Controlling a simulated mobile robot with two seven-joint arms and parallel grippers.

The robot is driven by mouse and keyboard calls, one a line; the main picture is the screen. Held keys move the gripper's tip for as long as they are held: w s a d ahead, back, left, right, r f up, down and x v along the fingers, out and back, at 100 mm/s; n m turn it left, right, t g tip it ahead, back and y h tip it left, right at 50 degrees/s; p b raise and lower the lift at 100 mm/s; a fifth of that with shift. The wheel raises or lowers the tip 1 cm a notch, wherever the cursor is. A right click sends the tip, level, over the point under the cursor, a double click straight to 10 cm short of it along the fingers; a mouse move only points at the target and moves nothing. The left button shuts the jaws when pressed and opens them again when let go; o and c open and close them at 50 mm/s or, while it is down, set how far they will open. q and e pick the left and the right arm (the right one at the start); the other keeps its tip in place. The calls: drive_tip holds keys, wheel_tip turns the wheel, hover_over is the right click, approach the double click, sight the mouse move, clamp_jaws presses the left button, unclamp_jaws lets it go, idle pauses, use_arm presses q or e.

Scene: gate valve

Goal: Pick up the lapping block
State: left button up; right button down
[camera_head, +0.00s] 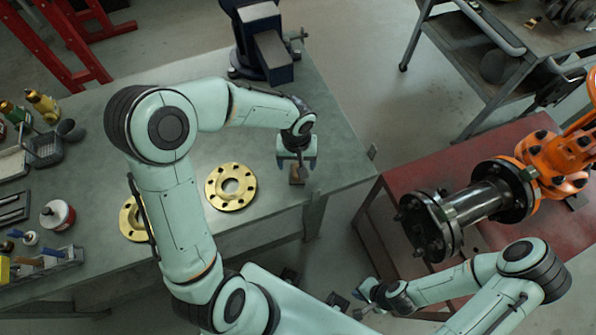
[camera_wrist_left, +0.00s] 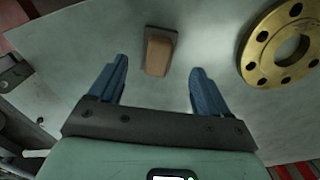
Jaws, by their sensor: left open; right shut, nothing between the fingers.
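The lapping block (camera_wrist_left: 157,55) is a small brown block with a dark grey base, lying on the grey workbench. In the left wrist view it lies ahead of and between the two blue fingers. In the head view the block (camera_head: 297,175) shows near the bench's right edge, partly hidden by my left gripper (camera_head: 297,163). My left gripper (camera_wrist_left: 160,72) is open and empty above the bench, with the block apart from both fingers. My right gripper (camera_head: 362,300) is low at the bottom of the head view, away from the bench, shut and empty.
A brass flange (camera_head: 231,187) lies left of the block; another flange (camera_head: 133,219) is partly behind my left arm. A blue vise (camera_head: 265,50) stands at the bench's far edge. Tools and bottles fill the left side. An orange valve assembly (camera_head: 555,165) sits over a red table (camera_head: 400,190).

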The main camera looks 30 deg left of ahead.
use_arm(q)
drive_tip(key=f, duration=0.5)
drive_tip(key=shift+s+d, duration=0.15)
drive_tip(key=shift+d, duration=0.1)
drive_tip(key=shift+r, duration=0.1)
